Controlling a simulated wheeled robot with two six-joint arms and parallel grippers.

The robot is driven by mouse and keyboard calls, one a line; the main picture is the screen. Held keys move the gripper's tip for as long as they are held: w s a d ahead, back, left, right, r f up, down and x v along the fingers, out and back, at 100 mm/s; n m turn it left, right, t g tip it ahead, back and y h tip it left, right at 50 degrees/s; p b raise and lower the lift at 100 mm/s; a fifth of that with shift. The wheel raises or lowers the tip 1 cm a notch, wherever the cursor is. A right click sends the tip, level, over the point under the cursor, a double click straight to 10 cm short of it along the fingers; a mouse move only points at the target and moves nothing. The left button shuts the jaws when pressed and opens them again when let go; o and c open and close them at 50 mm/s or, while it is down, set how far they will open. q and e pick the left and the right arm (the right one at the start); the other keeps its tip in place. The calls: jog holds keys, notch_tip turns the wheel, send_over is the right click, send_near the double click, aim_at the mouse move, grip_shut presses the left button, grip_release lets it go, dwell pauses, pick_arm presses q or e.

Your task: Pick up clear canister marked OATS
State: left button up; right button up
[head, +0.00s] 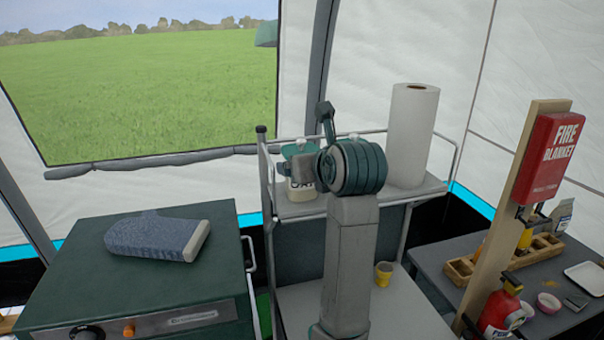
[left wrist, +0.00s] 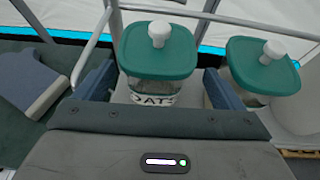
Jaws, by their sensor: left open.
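The clear canister marked OATS (left wrist: 152,92) stands upright with a green lid and white knob. In the left wrist view its label reads partly, cut off by my gripper body. My left gripper (left wrist: 158,86) is open, with one blue finger on each side of the canister below the lid; I cannot tell whether they touch it. In the head view the OATS canister (head: 302,192) is on the upper shelf of a rack, partly hidden by my left arm and gripper. My right gripper is not in view.
A second green-lidded canister (left wrist: 264,68) stands close on the right. A paper towel roll (head: 411,135) shares the rack shelf (head: 428,190). A blue oven mitt (head: 155,237) lies on the green stove (head: 60,270) at left. A yellow cup (head: 384,274) is on the lower surface.

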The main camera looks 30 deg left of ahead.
pick_arm(q)
jog(key=p+x, duration=0.2)
jog(key=x, duration=0.1)
jog(key=shift+s+a+r, duration=0.15)
jog(key=shift+a, duration=0.1)
jog(key=shift+w+a+f, duration=0.3)
jog(key=shift+a, duration=0.1)
jog(key=shift+d, duration=0.2)
jog(key=shift+c, duration=0.4)
jog(key=shift+a, duration=0.1)
jog(key=c, duration=1.1)
jog(key=shift+c, duration=0.9)
jog(key=shift+r, duration=0.15)
